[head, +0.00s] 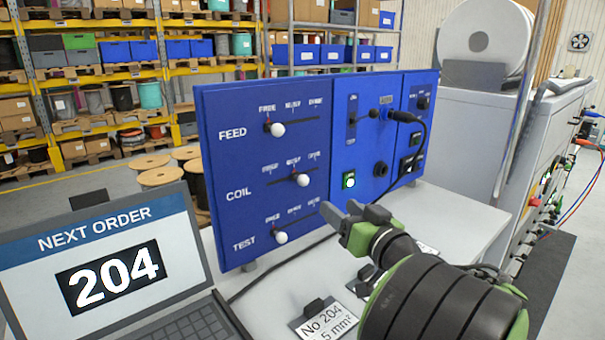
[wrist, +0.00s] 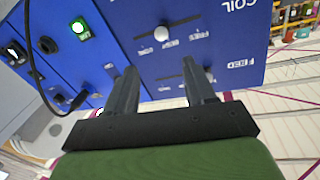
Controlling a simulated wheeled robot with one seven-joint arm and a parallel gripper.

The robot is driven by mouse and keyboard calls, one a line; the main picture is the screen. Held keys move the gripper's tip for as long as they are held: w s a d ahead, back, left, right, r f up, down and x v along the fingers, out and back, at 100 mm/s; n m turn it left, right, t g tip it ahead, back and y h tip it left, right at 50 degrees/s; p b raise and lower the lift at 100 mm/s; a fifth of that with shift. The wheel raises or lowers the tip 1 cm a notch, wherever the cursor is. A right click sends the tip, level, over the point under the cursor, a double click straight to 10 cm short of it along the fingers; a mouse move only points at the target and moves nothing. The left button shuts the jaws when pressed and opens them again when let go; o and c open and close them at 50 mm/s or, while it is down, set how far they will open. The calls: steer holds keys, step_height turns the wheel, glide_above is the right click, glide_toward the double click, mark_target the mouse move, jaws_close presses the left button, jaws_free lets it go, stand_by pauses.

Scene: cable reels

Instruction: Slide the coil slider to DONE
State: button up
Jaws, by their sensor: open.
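The blue panel (head: 225,190) carries sliders marked FEED, COIL and TEST. The coil slider's white ball knob (head: 303,180) is at about the middle of its short horizontal slot; the small position labels above it are too blurred to read surely. In the wrist view, where the panel appears upside down, the coil knob (wrist: 161,33) is beyond the fingertips, apart from them. My gripper (head: 342,210) is open and empty, in front of the panel, right of and lower than the coil knob in the head view. Its two dark fingers (wrist: 160,68) point toward the panel.
The feed knob (head: 278,129) is above the coil slider and the test knob (head: 281,238) below. A laptop (head: 105,265) reading NEXT ORDER 204 stands at the left. A tag (head: 325,322) lies on the table. A black cable (head: 424,135) loops from the panel's right side.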

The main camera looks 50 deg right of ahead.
mark_target(306, 183)
steer(key=p+x, duration=0.4)
steer(key=x, duration=0.9)
steer(key=shift+w, duration=0.3)
steer(key=shift+a, duration=0.1)
jaws_close()
